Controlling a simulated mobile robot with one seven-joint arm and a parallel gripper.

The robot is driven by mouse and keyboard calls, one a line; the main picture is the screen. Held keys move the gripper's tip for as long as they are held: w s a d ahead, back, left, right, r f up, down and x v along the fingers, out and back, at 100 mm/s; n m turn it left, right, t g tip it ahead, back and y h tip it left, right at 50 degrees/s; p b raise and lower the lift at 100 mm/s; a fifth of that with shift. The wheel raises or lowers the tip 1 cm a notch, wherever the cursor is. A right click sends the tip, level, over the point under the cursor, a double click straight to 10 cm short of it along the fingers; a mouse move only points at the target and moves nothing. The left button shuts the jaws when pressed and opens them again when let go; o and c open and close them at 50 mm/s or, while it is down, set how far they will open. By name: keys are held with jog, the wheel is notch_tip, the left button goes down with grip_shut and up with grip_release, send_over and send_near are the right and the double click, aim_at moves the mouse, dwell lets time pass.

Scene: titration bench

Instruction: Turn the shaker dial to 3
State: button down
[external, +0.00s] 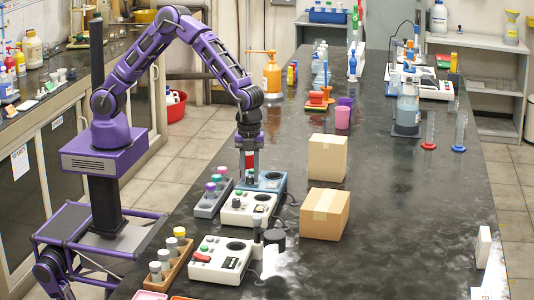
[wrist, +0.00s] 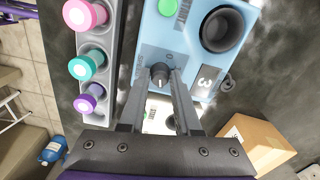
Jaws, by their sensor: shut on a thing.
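The blue shaker (external: 271,178) stands on the dark bench beside the tube rack. In the wrist view, the shaker (wrist: 150,50) shows a green button (wrist: 168,7), a round black cup (wrist: 222,30) and a small display (wrist: 206,82) that appears to read 3, turned in the picture. My gripper (wrist: 160,82) points down and is shut on the dark dial (wrist: 160,70) of the shaker. The dial's top shows between the fingertips; its sides are partly hidden. In the external view, my gripper (external: 249,178) is at the shaker's left part.
A grey rack (external: 207,206) with several capped tubes stands close on the left. Two white devices (external: 240,208) (external: 217,262) stand nearer the camera. Cardboard boxes (external: 327,158) (external: 325,214) stand to the right. The bench's right part is mostly clear.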

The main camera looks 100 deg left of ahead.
jog(key=c, duration=0.6)
grip_release()
notch_tip(320, 180, up, 18)
jog(key=shift+f, duration=0.25)
